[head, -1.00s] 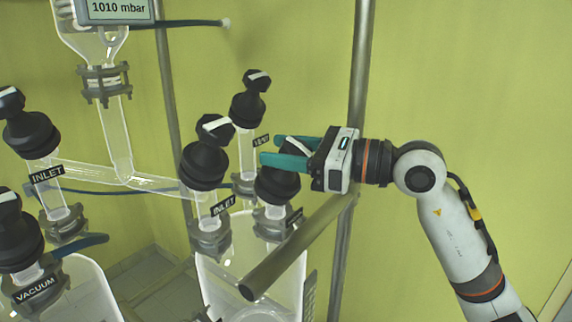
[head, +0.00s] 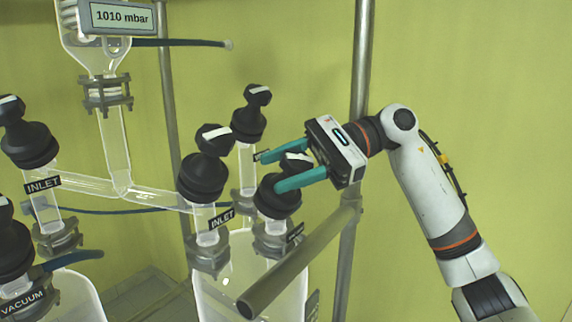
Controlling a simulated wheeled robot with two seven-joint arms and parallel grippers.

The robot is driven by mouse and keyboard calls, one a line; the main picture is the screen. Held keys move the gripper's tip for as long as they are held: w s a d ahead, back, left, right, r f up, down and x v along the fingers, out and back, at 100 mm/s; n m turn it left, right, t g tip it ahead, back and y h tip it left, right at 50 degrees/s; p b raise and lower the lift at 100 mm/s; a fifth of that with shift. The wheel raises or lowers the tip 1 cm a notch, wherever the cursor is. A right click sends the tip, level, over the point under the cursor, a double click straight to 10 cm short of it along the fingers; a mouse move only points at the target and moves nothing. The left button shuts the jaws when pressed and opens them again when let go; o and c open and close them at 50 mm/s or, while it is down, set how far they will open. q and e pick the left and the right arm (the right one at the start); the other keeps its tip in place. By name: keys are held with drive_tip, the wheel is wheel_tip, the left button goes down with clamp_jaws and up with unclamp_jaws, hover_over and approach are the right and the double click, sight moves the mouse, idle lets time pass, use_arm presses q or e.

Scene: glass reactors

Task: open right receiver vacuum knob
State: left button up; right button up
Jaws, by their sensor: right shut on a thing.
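The right receiver (head: 235,290) is a clear glass vessel at the lower middle, with several black knobbed valves on top. Its front right valve (head: 279,201) has a black knob with a white mark (head: 297,161); the label below it is too edge-on to read. My right gripper (head: 283,170) comes in from the right and is shut on this knob, one teal finger on each side. The fingers partly hide the knob. My left gripper is not in view.
The INLET valve (head: 205,178) stands close left of the held knob, and another black valve (head: 249,125) stands behind. A metal bar (head: 300,258) runs just below my gripper, and an upright pole (head: 361,80) stands behind it. Open room lies to the right.

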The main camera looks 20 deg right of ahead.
sight(287, 152)
drive_tip(key=shift+n+g+h, duration=0.3)
drive_tip(key=shift+n+g, duration=0.2)
drive_tip(key=shift+n, duration=0.1)
drive_tip(key=o, duration=1)
wheel_tip(287, 152, up, 10)
drive_tip(key=shift+f+b, duration=0.1)
drive_tip(key=shift+b, duration=0.55)
